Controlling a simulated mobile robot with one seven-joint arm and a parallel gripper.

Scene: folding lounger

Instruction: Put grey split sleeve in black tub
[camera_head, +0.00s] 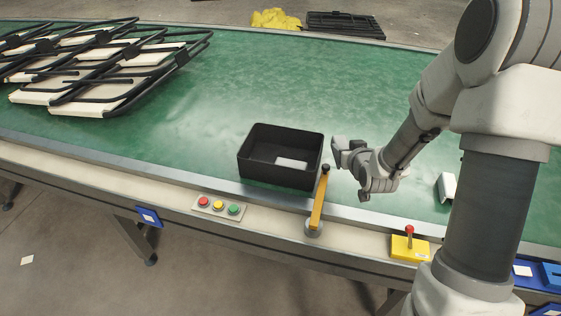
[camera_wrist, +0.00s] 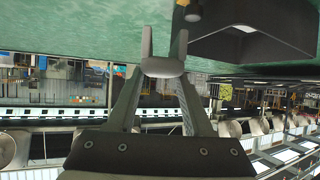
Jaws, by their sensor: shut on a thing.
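The black tub (camera_head: 256,168) stands open on the green conveyor near its front edge, with a flat white piece (camera_head: 291,163) lying inside. My gripper (camera_head: 347,158) is just right of the tub, above the belt and outside the rim. In the wrist view my gripper (camera_wrist: 163,72) is shut on a grey piece, which looks like the grey split sleeve (camera_wrist: 163,66), held between the fingertips. The tub (camera_wrist: 255,45) shows at the upper right of that view, apart from the sleeve. The sleeve is hard to tell from the fingers in the head view.
A yellow post with a black knob (camera_head: 319,198) rises beside the tub's right front corner, close to my gripper. A white piece (camera_head: 447,187) lies on the belt at right. Folded lounger frames (camera_head: 100,60) lie at left. The belt behind the tub is clear.

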